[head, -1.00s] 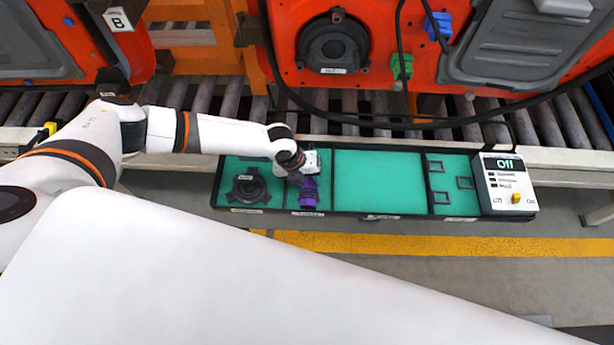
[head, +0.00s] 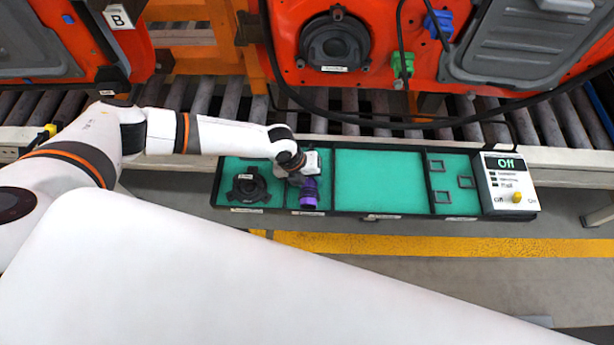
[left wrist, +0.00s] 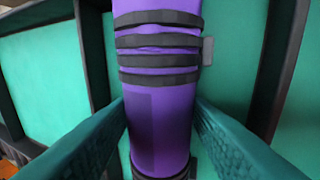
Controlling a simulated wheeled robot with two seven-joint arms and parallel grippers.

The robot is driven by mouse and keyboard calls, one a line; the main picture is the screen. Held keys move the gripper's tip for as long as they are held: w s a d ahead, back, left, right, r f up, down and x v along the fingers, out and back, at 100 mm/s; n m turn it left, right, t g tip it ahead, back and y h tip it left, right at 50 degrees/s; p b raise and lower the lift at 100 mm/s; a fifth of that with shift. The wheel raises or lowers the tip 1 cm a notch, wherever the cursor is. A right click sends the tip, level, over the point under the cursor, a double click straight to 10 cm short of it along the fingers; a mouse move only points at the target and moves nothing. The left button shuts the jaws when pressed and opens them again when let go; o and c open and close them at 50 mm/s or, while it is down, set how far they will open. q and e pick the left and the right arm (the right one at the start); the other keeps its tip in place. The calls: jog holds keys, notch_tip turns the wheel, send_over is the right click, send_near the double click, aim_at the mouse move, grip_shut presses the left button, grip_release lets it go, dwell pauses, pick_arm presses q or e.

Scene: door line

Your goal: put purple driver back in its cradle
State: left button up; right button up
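The purple driver (head: 309,192) is in the second compartment from the left of the tool tray, below my left gripper in the head view. In the left wrist view the purple driver (left wrist: 160,105) has several black bands and runs up the middle of the picture. The teal fingers of my left gripper (left wrist: 160,118) lie against both of its sides, shut on it. In the head view my left gripper (head: 300,178) is small and partly hidden by its own wrist. I cannot tell whether the driver touches the tray floor, and no separate cradle shows clearly. My right gripper is not in view.
The tray's left compartment holds a round black part (head: 249,187). The wide middle compartment (head: 380,180) is empty. Small black square frames (head: 439,197) lie farther right, beside a box reading Off (head: 508,185). A roller conveyor (head: 350,105) and orange doors stand behind.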

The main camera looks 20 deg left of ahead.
pick_arm(q)
jog(key=o, duration=0.4)
jog(key=shift+d+f, duration=0.1)
jog(key=shift+f, duration=0.05)
jog(key=shift+s, duration=0.1)
jog(key=shift+s+a+f, duration=0.1)
jog(key=shift+a+f, duration=0.05)
jog(key=shift+a, duration=0.15)
jog(key=d+v, duration=0.1)
jog(key=v, duration=1.1)
jog(key=shift+w+r+b, duration=0.2)
jog(key=shift+r+b, duration=0.2)
